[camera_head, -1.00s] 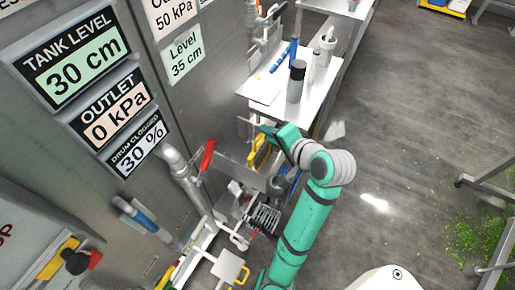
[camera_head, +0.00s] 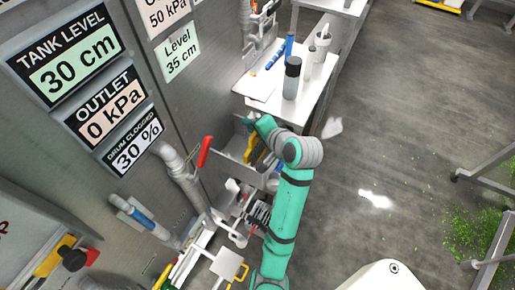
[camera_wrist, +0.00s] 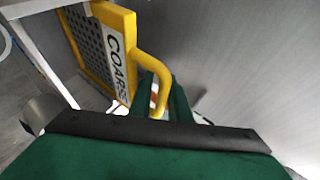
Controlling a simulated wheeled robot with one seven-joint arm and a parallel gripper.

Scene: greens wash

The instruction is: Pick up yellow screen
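The yellow-framed screen (camera_wrist: 101,45) has a dark perforated panel and a white label reading "COARS", the rest cut off. It stands upright in the wrist view, with its curved yellow handle (camera_wrist: 161,72) facing my gripper (camera_wrist: 163,92). My green fingers look apart, with the handle's lower end at the gap between them; I cannot tell whether they touch it. In the head view yellow parts (camera_head: 256,152) show beside the end of my arm, below the white table, and my fingertips are hidden there.
A white table (camera_head: 262,104) holding a dark-capped bottle (camera_head: 292,78) stands just beyond my arm. A grey tank wall with a red-handled valve (camera_head: 204,151) is on the left. Another yellow-handled white plate (camera_head: 229,264) is low in front. Open floor lies right.

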